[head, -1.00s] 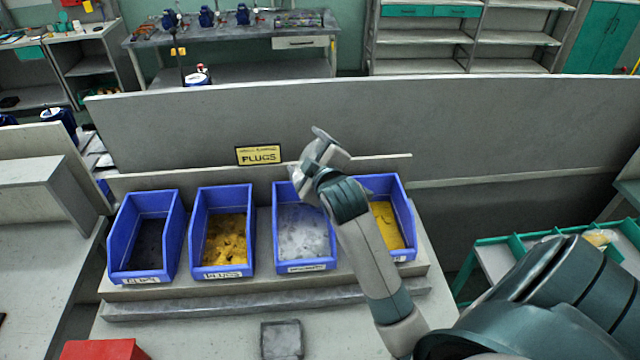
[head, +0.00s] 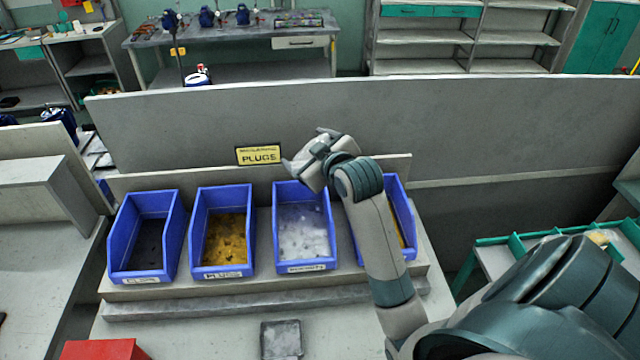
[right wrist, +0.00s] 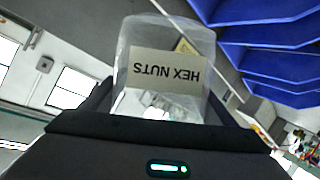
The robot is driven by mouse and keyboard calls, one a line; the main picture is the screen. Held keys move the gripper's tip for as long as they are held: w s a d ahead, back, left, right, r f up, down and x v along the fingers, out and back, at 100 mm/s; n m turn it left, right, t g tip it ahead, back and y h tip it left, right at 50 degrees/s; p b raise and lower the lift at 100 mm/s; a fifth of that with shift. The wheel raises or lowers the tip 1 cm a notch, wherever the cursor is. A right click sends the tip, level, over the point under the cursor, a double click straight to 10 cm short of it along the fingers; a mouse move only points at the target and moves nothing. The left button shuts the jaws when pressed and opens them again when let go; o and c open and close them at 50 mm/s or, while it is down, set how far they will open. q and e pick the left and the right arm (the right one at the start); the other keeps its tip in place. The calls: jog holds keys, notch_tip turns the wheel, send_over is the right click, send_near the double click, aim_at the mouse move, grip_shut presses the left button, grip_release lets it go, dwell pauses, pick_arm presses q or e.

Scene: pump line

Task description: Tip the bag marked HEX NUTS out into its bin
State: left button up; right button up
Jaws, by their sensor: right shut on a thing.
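My right gripper (head: 303,160) is above the back edge of the third blue bin from the left in the head view. In the right wrist view it is shut on a clear bag (right wrist: 122,65) whose HEX NUTS label (right wrist: 165,70) appears upside down. Pale pieces show inside the bag near the jaws. In the head view the bag cannot be told apart from the gripper. The third bin (head: 304,267) has pale grey contents; its front label is too blurred to read. My left gripper is not in view.
The leftmost bin (head: 140,275) looks dark inside. The second bin (head: 222,271), labelled PLUGS, has yellow contents. The rightmost bin (head: 404,205) is partly hidden by my right arm. A low panel with a yellow PLUGS sign (head: 259,155) stands behind. A red box (head: 100,349) is at front left.

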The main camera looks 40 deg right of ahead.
jog(key=m+y, duration=0.1)
jog(key=r+m+y, duration=0.1)
jog(key=m, duration=0.1)
jog(key=shift+r, duration=0.1)
dwell(0.7)
jog(key=s+a+f+n+g+y+b, duration=0.3)
jog(key=s+a+f+n+y+b, duration=0.2)
jog(key=a+f+b, duration=0.3)
jog(key=s+a+f+n+g+y+b, duration=0.3)
jog(key=s+a+f+n+y+b, duration=0.2)
jog(key=a+f, duration=0.4)
jog(key=s+a+y+b, duration=0.1)
jog(key=s+a+b, duration=0.1)
jog(key=a, duration=0.1)
jog(key=shift+s+f+n+y+b, duration=0.15)
jog(key=shift+f+n+y+b, duration=0.15)
jog(key=shift+f+n+b, duration=0.1)
dwell(0.3)
